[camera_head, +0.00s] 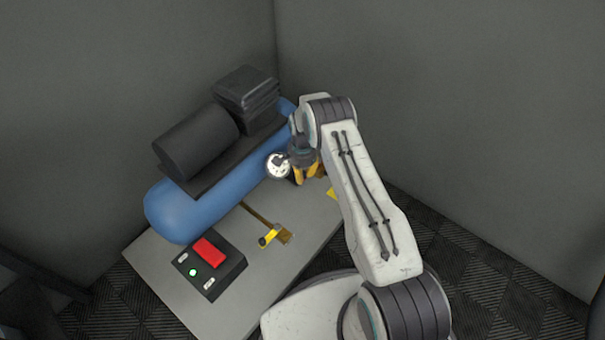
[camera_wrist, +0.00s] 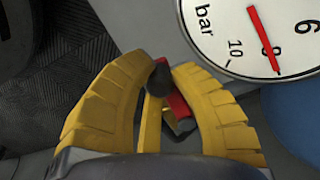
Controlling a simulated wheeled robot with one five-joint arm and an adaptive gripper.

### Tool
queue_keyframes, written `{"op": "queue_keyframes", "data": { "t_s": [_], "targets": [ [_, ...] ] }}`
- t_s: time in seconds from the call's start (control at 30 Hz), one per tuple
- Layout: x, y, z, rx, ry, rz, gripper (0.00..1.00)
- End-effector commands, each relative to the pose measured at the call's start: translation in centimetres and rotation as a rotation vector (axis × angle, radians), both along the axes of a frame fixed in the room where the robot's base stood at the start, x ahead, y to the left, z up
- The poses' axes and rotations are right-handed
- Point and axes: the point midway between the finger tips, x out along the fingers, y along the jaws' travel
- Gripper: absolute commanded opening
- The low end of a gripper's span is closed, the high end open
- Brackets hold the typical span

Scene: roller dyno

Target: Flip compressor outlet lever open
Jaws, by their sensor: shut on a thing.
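My gripper (camera_head: 306,173) is at the right end of the blue compressor tank (camera_head: 215,198), beside the round white gauge (camera_head: 278,165). In the wrist view my gripper (camera_wrist: 161,76) has its yellow fingers closed around a small lever. I take this to be the outlet lever (camera_wrist: 177,102); a red part and a dark rounded tip show between the fingertips. A yellow bar lies beside it, and the fingers hide part of the lever. I cannot tell its angle. In the head view the lever is hidden behind my gripper.
A grey table (camera_head: 225,313) carries the compressor. A black switch box (camera_head: 222,281) with a red rocker and a lit green lamp stands at its front left. A brass fitting with a yellow handle (camera_head: 268,237) lies mid-table. Grey walls stand close behind.

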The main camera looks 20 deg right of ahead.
Motion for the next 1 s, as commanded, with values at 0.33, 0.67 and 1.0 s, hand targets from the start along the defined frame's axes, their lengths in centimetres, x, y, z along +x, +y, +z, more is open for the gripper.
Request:
{"op": "queue_keyframes", "data": {
  "t_s": [0.33,0.67,1.0],
  "targets": [
    [0.0,0.0,0.0,0.0,0.0,0.0,0.0],
    [-0.6,-0.5,-0.1,0.0,0.0,0.085,0.0],
    [-2.3,-2.5,-0.2,0.0,0.001,0.368,0.0]
  ]
}}
